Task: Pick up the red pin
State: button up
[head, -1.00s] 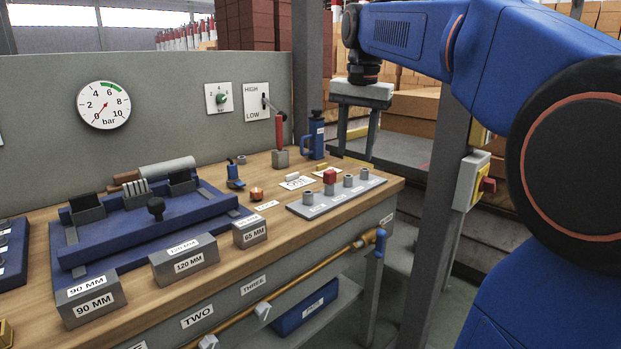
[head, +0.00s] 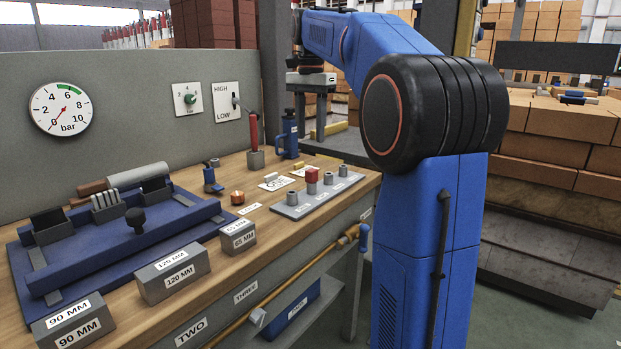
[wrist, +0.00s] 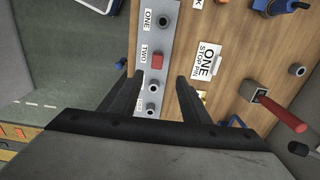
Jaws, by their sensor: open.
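In the wrist view the red pin (wrist: 157,61) shows from above, slightly ahead of and between the fingertips. My gripper (wrist: 160,75) is open and empty in the wrist view. The fingers do not appear to touch the pin; its lower part is hidden from above.
A red-handled tool (head: 254,132) stands in a grey block, near a blue bottle-like item (head: 290,135). White label cards (head: 275,182) lie behind the plate. Grey labelled blocks (head: 238,236) and a blue fixture (head: 120,235) fill the left bench.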

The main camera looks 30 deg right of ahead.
send_over(312, 170)
jog(key=f, duration=0.6)
jog(key=shift+w+f, duration=0.3)
jog(key=shift+w, duration=0.05)
jog(key=shift+s+f, duration=0.15)
jog(key=shift+f, duration=1.2)
jog(key=shift+s+f, duration=0.15)
jog(key=shift+f, duration=1.15)
grip_shut()
